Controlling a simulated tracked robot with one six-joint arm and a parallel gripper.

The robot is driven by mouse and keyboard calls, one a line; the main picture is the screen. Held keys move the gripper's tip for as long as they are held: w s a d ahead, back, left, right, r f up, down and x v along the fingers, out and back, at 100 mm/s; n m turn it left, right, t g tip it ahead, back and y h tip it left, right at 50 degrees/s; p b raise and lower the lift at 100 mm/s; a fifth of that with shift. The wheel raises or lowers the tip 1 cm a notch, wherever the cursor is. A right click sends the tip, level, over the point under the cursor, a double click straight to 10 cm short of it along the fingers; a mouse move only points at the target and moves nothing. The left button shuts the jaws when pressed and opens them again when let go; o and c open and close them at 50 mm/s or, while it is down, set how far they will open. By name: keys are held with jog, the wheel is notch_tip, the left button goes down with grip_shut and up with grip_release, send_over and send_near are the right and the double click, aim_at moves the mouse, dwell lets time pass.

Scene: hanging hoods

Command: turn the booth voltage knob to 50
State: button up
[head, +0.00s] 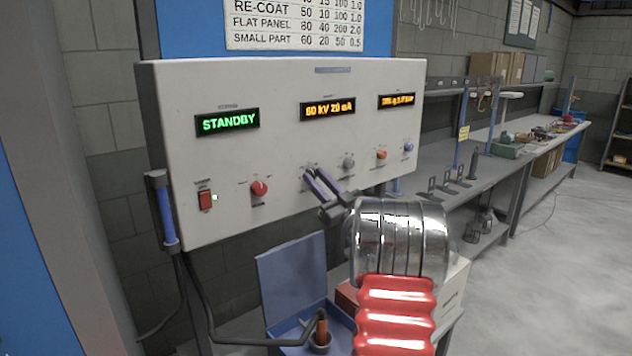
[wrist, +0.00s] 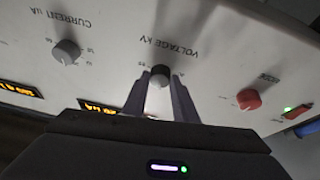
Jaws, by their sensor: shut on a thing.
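The pale control panel (head: 255,85) carries a green STANDBY display (head: 228,121) and an amber display (head: 328,109) that appears to read 60 kV 20 uA. My gripper (head: 317,180) is at the panel's lower middle, its two dark fingers reaching the panel face. In the wrist view, which shows the panel upside down, my gripper (wrist: 160,85) is shut on the dark voltage knob (wrist: 160,73), one finger on each side. The VOLTAGE kV label (wrist: 168,48) shows beside it. The knob's pointer and most of its scale cannot be made out.
A red mode knob (head: 259,188) and a red switch (head: 205,199) are left of my gripper. The grey current knob (head: 348,162), an orange knob (head: 381,154) and a blue knob (head: 408,147) are to its right. An open blue box (head: 292,275) stands below.

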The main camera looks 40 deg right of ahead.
jog(key=n+y, duration=0.2)
jog(key=n, duration=0.2)
jog(key=n+y, duration=0.2)
jog(key=n, duration=0.3)
jog(key=shift+d+g+y, duration=0.1)
jog(key=shift+g+y, duration=0.2)
jog(key=o, duration=1)
jog(key=shift+o, duration=0.2)
jog(key=v, duration=1.3)
jog(key=shift+s+f, duration=0.15)
jog(key=shift+s, duration=0.2)
jog(key=shift+d, duration=0.15)
